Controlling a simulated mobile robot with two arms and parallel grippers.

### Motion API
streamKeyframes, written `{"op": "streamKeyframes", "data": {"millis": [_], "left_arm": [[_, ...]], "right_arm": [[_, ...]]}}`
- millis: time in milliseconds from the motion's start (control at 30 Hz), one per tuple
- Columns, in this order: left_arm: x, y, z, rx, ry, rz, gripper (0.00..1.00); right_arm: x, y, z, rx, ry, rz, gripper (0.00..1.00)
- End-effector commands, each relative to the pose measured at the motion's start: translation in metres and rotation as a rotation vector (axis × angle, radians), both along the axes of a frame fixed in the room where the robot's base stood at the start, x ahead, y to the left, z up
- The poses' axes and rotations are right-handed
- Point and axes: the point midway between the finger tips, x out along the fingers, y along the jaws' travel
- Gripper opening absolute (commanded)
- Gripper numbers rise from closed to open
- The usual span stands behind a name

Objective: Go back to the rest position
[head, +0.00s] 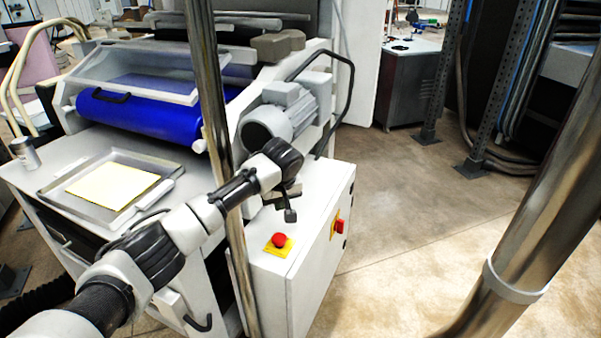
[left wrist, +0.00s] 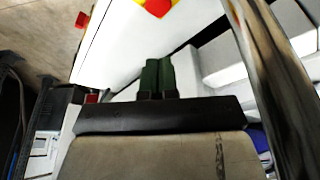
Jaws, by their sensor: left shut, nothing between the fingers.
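My left arm reaches in from the lower left of the head view. My left gripper (head: 290,214) hangs at its end, just above the red emergency button on the machine's side cabinet. In the left wrist view its two dark green fingers (left wrist: 157,76) are together with nothing between them. The roller sheeter (head: 85,142) stands at the left, with a blue roller (head: 140,120) under a clear guard. My right gripper is not in view.
The red button (head: 279,240) sits on a yellow plate on the white cabinet (head: 315,245). A metal tray (head: 60,198) with a pale yellow sheet (head: 112,186) lies on the sheeter's table, near a can (head: 25,153). Open floor (head: 400,210) lies right of the cabinet.

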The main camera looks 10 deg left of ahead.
Motion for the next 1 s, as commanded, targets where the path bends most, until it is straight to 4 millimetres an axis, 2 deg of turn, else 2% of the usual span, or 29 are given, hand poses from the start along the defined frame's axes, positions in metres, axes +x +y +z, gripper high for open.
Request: {"op": "streamKeyframes", "data": {"millis": [67, 133, 233, 400, 533, 667, 800, 1000], "left_arm": [[-0.002, -0.002, -0.003, -0.002, 0.002, -0.01, 0.0], [-0.009, -0.01, -0.014, -0.006, 0.014, -0.045, 0.0], [-0.034, -0.034, -0.045, -0.025, 0.038, -0.156, 0.0], [-0.107, -0.081, -0.102, -0.091, 0.058, -0.413, 0.0], [-0.167, -0.099, -0.127, -0.139, 0.04, -0.561, 0.0], [-0.225, -0.099, -0.14, -0.164, 0.007, -0.657, 0.0], [-0.284, -0.082, -0.142, -0.151, -0.024, -0.713, 0.0], [-0.339, -0.053, -0.134, -0.095, -0.036, -0.74, 0.0]], "right_arm": [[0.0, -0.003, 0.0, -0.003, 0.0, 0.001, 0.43], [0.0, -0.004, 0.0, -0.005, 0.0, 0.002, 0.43], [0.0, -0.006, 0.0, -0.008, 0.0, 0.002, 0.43], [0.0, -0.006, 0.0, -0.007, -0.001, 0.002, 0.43], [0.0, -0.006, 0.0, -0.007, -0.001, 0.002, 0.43], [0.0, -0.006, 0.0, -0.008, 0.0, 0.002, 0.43], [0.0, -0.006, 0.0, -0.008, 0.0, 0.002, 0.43], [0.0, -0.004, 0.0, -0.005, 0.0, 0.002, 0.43]]}}
